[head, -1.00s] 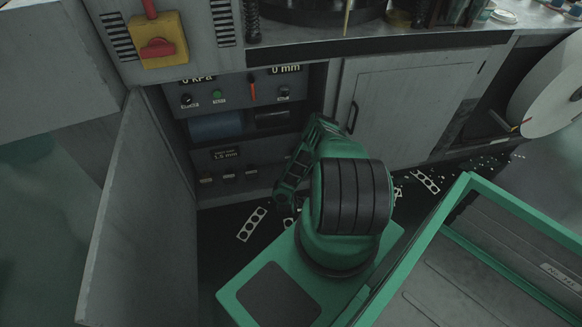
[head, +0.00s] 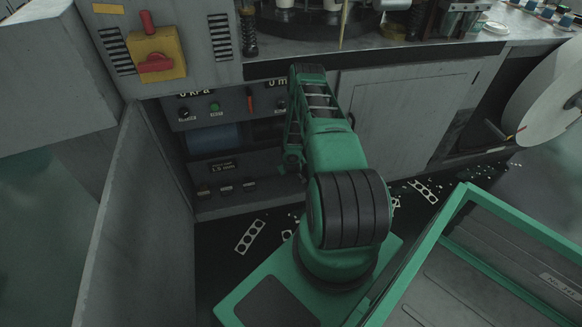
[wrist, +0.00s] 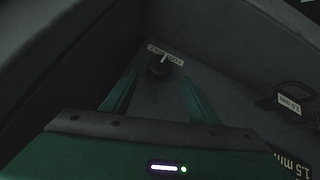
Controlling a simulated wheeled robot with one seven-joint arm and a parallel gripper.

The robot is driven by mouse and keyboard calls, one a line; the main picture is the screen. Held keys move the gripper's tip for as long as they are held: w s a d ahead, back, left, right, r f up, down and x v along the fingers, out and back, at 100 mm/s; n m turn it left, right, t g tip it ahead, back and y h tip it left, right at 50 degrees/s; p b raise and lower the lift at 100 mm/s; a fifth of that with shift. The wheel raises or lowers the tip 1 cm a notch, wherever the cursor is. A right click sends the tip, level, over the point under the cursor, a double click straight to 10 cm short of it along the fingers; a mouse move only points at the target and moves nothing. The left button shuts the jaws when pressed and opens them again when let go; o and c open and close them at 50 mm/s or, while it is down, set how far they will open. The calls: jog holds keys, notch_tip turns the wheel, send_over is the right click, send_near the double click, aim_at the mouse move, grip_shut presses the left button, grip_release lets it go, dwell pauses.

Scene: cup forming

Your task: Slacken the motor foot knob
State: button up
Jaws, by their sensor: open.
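My gripper (wrist: 159,79) is open, one green finger on each side of the line to the knob. In the head view my green arm reaches into the open cabinet and hides the gripper and the knob. A blue cylinder (head: 213,138) lies in the cabinet.
In the head view the open cabinet door (head: 140,220) stands left of my arm. A control panel (head: 222,108) is above the opening.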

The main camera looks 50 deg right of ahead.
notch_tip(320, 180, up, 6)
jog(key=s+m+g+y, duration=0.1)
jog(key=m+g+y, duration=0.1)
jog(key=g+y, duration=0.1)
jog(key=shift+m, duration=0.3)
jog(key=x, duration=1)
jog(key=shift+w+f, duration=0.1)
jog(key=shift+w, duration=0.05)
jog(key=c, duration=1)
jog(key=shift+w+a, duration=0.2)
jog(key=shift+a, duration=0.1)
jog(key=shift+c, duration=0.2)
